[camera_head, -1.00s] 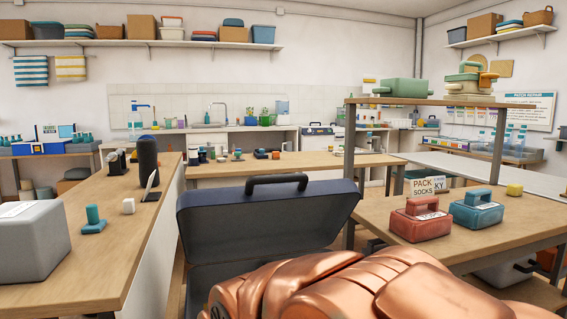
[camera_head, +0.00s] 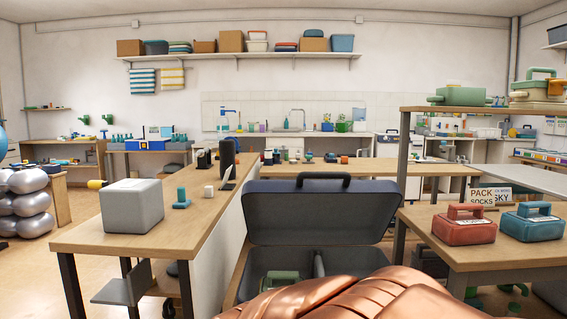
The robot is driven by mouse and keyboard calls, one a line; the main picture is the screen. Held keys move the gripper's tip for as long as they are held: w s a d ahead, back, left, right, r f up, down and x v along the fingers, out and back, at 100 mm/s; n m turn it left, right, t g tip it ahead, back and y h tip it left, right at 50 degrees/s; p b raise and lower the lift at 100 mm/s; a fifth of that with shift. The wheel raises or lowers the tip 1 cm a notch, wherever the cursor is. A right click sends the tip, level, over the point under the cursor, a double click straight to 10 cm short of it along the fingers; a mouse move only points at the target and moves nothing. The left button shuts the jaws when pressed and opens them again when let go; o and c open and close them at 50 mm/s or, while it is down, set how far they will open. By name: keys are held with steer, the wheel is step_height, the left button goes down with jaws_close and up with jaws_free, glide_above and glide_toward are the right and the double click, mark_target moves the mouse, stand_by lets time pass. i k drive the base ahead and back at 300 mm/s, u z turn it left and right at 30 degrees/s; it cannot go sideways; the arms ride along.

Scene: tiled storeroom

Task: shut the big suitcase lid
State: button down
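The big suitcase is open in front of me. Its dark blue-grey lid (camera_head: 322,216) stands up, tilted back, with a black handle (camera_head: 323,180) on its top edge. The base (camera_head: 350,262) lies below the lid, with its near part hidden by my copper-coloured arm. Inside it a green object (camera_head: 282,277) shows on the left, beside a dark upright divider (camera_head: 319,264). My gripper cannot be seen; only copper arm parts show at the bottom, in front of the suitcase.
A wooden table on the right holds a red case (camera_head: 464,230) and a blue case (camera_head: 533,224) by a packing sign (camera_head: 481,197). A long bench (camera_head: 150,238) on the left carries a grey box (camera_head: 132,206). Open floor (camera_head: 95,285) lies at far left.

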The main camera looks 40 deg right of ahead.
mark_target(299, 211)
steer(key=u, duration=0.4)
steer(key=i, duration=0.9)
steer(key=z, duration=1.6)
